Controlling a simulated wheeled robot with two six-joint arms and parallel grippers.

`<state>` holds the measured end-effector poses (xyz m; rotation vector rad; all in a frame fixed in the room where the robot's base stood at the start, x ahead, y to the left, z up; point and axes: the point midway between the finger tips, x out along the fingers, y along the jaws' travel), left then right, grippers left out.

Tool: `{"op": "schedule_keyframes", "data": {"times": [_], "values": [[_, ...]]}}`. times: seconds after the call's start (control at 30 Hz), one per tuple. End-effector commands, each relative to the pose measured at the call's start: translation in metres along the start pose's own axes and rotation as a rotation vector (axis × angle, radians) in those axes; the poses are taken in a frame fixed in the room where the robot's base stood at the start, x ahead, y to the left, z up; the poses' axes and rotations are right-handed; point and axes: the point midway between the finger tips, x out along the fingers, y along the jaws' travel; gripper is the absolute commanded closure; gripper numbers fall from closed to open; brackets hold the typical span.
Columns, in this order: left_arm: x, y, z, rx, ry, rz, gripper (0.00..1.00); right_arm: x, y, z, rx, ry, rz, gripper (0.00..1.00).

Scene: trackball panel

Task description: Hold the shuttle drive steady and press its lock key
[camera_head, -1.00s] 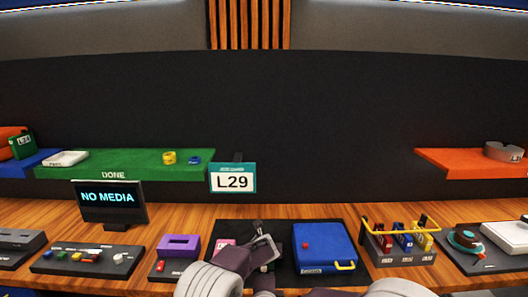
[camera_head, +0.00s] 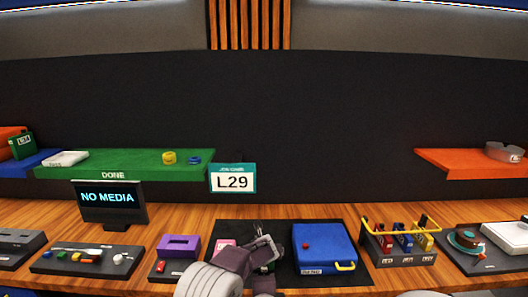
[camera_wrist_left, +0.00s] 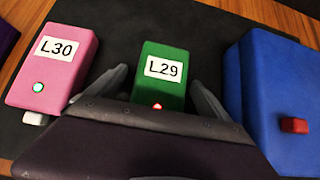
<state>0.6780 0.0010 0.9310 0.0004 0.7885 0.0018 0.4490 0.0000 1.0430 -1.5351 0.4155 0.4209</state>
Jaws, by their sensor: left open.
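My right gripper is not in view.
A pink block (camera_wrist_left: 58,55) labelled L30 lies left of the green one. A purple box (camera_head: 179,246) stands left of the mat (camera_head: 283,228). A rack (camera_head: 400,259) with coloured pieces stands right. A sign (camera_head: 232,178) reads L29; a screen (camera_head: 110,203) reads NO MEDIA.

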Motion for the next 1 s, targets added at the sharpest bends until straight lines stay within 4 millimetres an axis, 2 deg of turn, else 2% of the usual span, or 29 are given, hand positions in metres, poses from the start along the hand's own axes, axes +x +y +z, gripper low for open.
{"op": "schedule_keyframes", "data": {"times": [0.17,0.4,0.6,1.0], "values": [[-0.007,-0.001,0.007,0.001,0.000,-0.001,0.09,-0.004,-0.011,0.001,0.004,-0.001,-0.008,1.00],[-0.044,-0.001,0.045,0.000,-0.002,-0.002,0.09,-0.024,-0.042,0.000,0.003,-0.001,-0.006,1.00],[-0.065,-0.001,0.067,0.000,-0.003,-0.002,0.09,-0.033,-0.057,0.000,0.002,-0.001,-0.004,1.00],[-0.070,-0.001,0.072,0.000,-0.002,-0.002,0.09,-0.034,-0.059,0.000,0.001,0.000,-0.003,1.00]]}}
